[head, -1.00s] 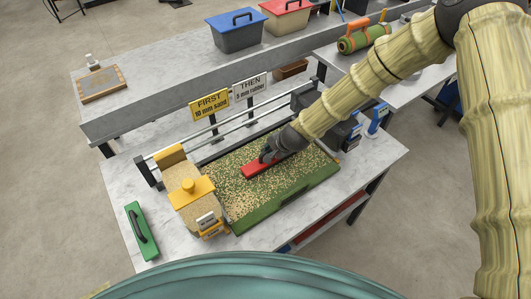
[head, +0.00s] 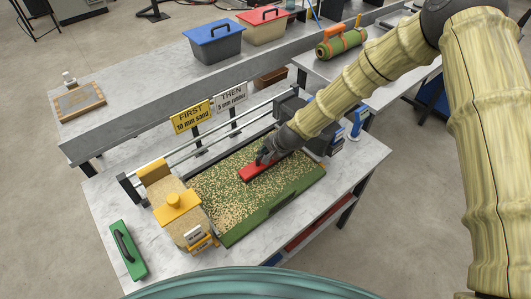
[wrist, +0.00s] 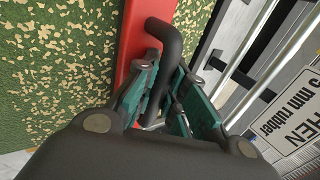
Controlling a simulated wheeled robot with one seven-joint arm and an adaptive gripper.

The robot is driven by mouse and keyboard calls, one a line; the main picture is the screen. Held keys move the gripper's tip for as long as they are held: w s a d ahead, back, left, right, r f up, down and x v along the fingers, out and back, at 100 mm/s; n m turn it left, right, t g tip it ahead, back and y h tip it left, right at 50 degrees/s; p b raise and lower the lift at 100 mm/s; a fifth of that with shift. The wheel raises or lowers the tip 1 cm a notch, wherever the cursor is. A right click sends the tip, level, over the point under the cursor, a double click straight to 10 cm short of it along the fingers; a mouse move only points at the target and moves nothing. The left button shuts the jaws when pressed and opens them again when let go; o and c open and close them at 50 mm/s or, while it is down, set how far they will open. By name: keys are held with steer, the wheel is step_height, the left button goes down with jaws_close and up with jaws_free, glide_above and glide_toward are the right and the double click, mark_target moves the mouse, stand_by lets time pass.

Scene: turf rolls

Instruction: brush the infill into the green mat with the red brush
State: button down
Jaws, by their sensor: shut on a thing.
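The green mat (head: 227,213) lies on the bench, its top covered with patchy tan infill; bare green shows between the patches and along its front side. The red brush (head: 250,173) lies over the mat near its back edge. My gripper (head: 267,155) is above the brush. In the wrist view my gripper (wrist: 160,105) is shut on the black handle (wrist: 166,45) of the red brush (wrist: 133,40). Part of the green mat (wrist: 50,80) shows left of the brush there. The brush's underside is hidden.
A green tool with a black handle (head: 128,250) lies at the bench's left. Signs (head: 192,118) stand behind the mat. Lidded blue (head: 214,42) and red bins stand at the back.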

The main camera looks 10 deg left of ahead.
mark_target(261, 156)
steer(key=shift+s+a, duration=1)
steer(key=shift+s, duration=0.3)
steer(key=shift+w+d, duration=0.1)
steer(key=shift+w, duration=0.05)
steer(key=shift+w+d, duration=0.9)
steer(key=shift+w, duration=0.25)
steer(key=shift+s+a+p, duration=0.25)
steer(key=shift+s+a, duration=1.05)
steer(key=shift+a, duration=1.3)
steer(key=shift+s+a+p, duration=0.25)
steer(key=shift+s+a, duration=1.1)
steer(key=shift+a, duration=1.3)
steer(key=shift+s+a+p, duration=0.25)
steer(key=shift+s+a, duration=1.05)
steer(key=shift+a, duration=1.3)
